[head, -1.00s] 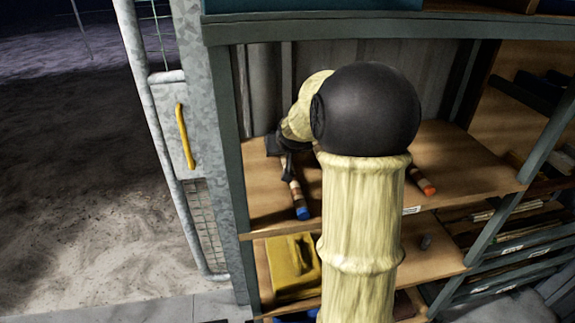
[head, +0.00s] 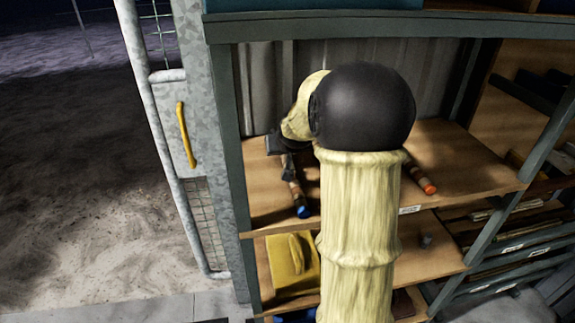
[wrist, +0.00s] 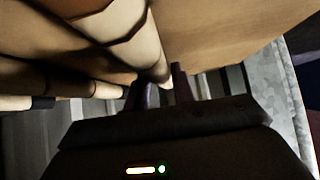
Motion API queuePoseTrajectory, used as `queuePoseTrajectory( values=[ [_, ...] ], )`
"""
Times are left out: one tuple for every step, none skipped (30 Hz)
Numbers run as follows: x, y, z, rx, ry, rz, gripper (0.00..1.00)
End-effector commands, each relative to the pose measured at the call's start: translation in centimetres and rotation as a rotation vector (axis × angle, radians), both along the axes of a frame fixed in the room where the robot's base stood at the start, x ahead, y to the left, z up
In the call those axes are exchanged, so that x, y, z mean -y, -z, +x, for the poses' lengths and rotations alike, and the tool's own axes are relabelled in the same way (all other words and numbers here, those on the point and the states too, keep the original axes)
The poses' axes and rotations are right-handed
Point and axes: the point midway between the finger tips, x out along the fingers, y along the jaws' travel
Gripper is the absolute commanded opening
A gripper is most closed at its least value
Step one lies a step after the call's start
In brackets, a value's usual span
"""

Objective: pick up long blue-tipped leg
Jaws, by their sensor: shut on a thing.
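The blue-tipped leg (head: 295,191) is a brown, banded rod on the middle wooden shelf, its blue end towards the shelf's front edge. My gripper (head: 289,166) is shut on its rear part; the grip is partly hidden by my arm. In the wrist view my gripper's dark fingers (wrist: 162,88) are on either side of the end of a pale rod (wrist: 146,48), which appears to be this leg. I cannot tell whether the leg is clear of the shelf.
An orange-tipped rod (head: 422,181) lies right of my arm on the same shelf (head: 460,165). A yellow case (head: 291,268) stands on the shelf below. A metal post (head: 213,130) and the upper shelf edge (head: 300,27) bound the space.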

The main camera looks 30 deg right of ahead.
Motion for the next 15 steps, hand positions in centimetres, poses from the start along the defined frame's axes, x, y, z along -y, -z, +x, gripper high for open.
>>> queuePoseTrajectory(
  values=[
    [0.0,0.0,0.0,0.001,0.0,0.0,0.0],
    [0.0,0.0,0.0,0.001,0.0,0.0,0.0],
    [0.0,-0.1,0.0,0.001,0.0,0.0,0.0],
    [0.0,-0.1,0.0,0.001,0.0,0.0,0.0],
    [0.0,-0.2,0.0,0.002,0.0,-0.001,0.0],
    [0.0,-0.4,0.0,0.003,0.0,-0.001,0.0],
    [0.0,-0.6,0.1,0.004,0.0,-0.001,0.0],
    [0.0,-0.9,0.1,0.004,0.0,-0.001,0.0],
    [0.0,-1.3,0.1,0.005,0.0,-0.001,0.0],
    [0.0,-1.7,0.1,0.006,0.001,-0.002,0.0],
    [0.0,-2.2,0.1,0.006,0.001,-0.002,0.0],
    [0.0,-2.8,0.1,0.006,0.001,-0.002,0.0],
    [0.1,-3.4,0.1,0.007,0.001,-0.003,0.0],
    [0.1,-4.0,0.1,0.008,0.001,-0.002,0.0],
    [0.1,-4.8,0.1,0.007,0.001,-0.003,0.0]
  ],
)
